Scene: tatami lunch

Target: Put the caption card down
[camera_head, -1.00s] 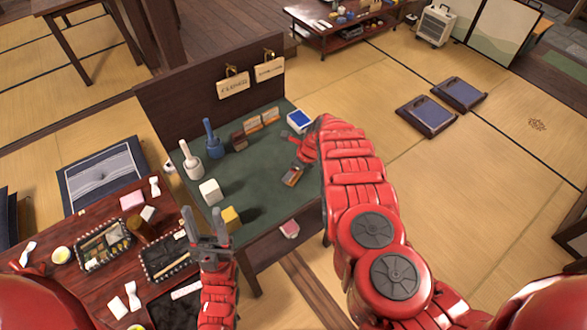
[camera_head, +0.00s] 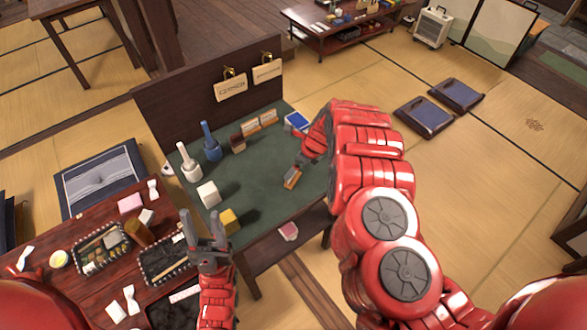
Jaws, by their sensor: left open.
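Two small tan cards stand at the back of the green-topped stand (camera_head: 262,182), one on the left (camera_head: 251,127) and one on the right (camera_head: 268,117). A small brown-orange piece (camera_head: 292,179) is at my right gripper (camera_head: 296,171), low over the stand's right part; it may be a caption card, but it is too small to tell. My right fingers are mostly hidden by my own arm and hand, so their grip does not show clearly. My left gripper (camera_head: 204,241) is open and empty, in front of the stand's near left corner.
A white pestle-like tool (camera_head: 189,164), a blue one (camera_head: 211,143), a white block (camera_head: 208,194), a yellow block (camera_head: 229,220) and a blue-topped box (camera_head: 297,121) stand on the green top. Two tags (camera_head: 231,88) hang behind. A cluttered red-brown table (camera_head: 85,290) lies at left.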

